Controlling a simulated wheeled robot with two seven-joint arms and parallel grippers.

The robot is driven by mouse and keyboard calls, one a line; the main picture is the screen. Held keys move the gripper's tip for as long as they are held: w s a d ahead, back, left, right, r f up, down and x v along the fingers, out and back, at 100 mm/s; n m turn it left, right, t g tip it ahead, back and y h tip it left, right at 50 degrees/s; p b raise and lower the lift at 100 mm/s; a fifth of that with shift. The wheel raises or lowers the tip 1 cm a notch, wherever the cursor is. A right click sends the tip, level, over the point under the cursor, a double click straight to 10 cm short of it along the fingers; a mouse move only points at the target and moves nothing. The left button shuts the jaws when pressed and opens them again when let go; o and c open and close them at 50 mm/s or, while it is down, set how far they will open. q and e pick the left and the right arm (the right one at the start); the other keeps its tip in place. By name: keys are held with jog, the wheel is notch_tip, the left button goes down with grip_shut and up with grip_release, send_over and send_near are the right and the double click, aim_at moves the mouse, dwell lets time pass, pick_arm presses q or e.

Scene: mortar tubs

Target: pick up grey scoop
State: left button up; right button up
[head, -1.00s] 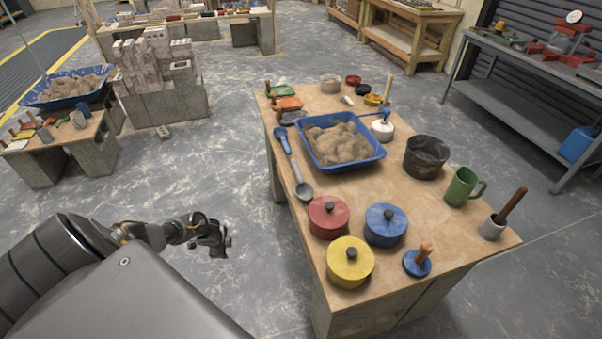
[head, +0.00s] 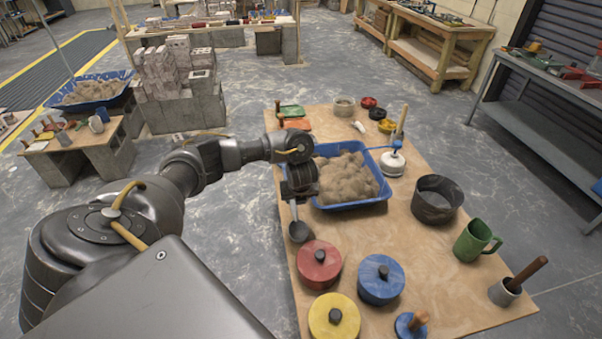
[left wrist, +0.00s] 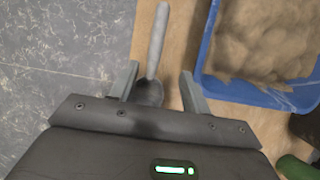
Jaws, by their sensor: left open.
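The grey scoop lies along the left edge of the wooden table. Its bowl (head: 298,231) shows just below my left gripper (head: 299,196) in the head view, while the gripper and wrist hide most of its handle. In the left wrist view, the grey handle (left wrist: 157,38) runs up the picture and the dark bowl sits low between the fingers. My left gripper (left wrist: 160,74) is open there, with one finger on each side of the scoop. I cannot tell how high the fingers are above it. My right gripper is not in view.
A blue tray (head: 362,205) of sand stands close right of the scoop. Red (head: 318,265), blue (head: 380,279) and yellow (head: 334,318) lidded pots stand nearer on the table (head: 430,270). A black bucket (head: 436,200) and a green mug (head: 475,241) are at right.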

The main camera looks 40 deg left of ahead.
aim_at(294, 208)
pick_arm(q)
jog(key=b+x, duration=0.2)
jog(key=x, duration=0.1)
jog(key=s+b+x, duration=0.1)
jog(key=b+x, duration=0.1)
jog(key=shift+a+f, duration=0.15)
jog(key=shift+a, duration=0.05)
jog(key=shift+w+a+f, duration=0.1)
jog(key=shift+w+f, duration=0.05)
jog(key=shift+w, duration=0.05)
jog(key=shift+f+b, duration=0.3)
jog(key=shift+b, duration=0.15)
jog(key=shift+f+b, duration=0.65)
jog(key=shift+f, duration=0.15)
jog(key=shift+x, duration=1.5)
jog(key=shift+w+r, duration=0.1)
jog(key=shift+c, duration=0.7)
grip_shut()
